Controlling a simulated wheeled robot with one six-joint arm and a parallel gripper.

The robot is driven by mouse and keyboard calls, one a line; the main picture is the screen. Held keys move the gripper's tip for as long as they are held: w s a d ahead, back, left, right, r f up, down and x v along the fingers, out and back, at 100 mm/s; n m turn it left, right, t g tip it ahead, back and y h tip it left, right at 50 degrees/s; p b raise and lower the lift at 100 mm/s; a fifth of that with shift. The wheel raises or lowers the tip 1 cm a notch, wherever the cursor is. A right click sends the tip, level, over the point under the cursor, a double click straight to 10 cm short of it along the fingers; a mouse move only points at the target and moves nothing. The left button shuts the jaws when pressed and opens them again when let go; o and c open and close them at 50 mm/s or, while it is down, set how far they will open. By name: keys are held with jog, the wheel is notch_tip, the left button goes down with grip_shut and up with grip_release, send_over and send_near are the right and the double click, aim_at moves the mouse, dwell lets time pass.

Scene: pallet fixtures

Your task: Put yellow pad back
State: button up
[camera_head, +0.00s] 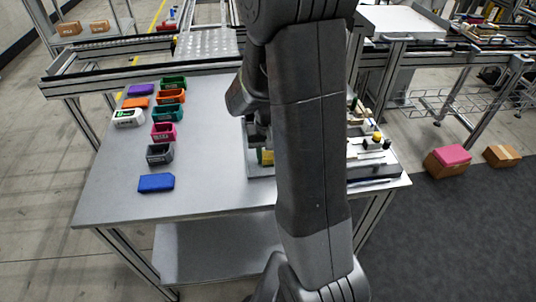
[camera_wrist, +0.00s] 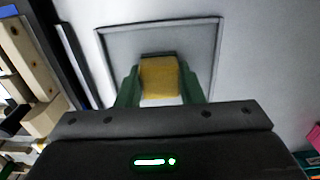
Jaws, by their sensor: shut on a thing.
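The yellow pad (camera_wrist: 160,78) is between the two green fingers of my gripper (camera_wrist: 162,88) in the wrist view, and the fingers are shut on it. Beyond the pad is a grey square plate with a raised rim (camera_wrist: 205,55); the pad appears over its middle. I cannot tell whether the pad touches the plate. In the head view a small part of the yellow pad (camera_head: 267,157) shows left of my arm. My arm hides most of the gripper and the plate there.
Several coloured bins, including a pink one (camera_head: 164,134), stand on the left of the grey table (camera_head: 215,190). A blue block (camera_head: 156,183) lies in front of them. Fixture parts (camera_head: 372,145) stand at the table's right. The table's front middle is clear.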

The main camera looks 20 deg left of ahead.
aim_at(268, 154)
jog(key=shift+f, duration=0.15)
jog(key=o, duration=0.9)
notch_tip(268, 154, up, 12)
jog(key=shift+r, duration=0.15)
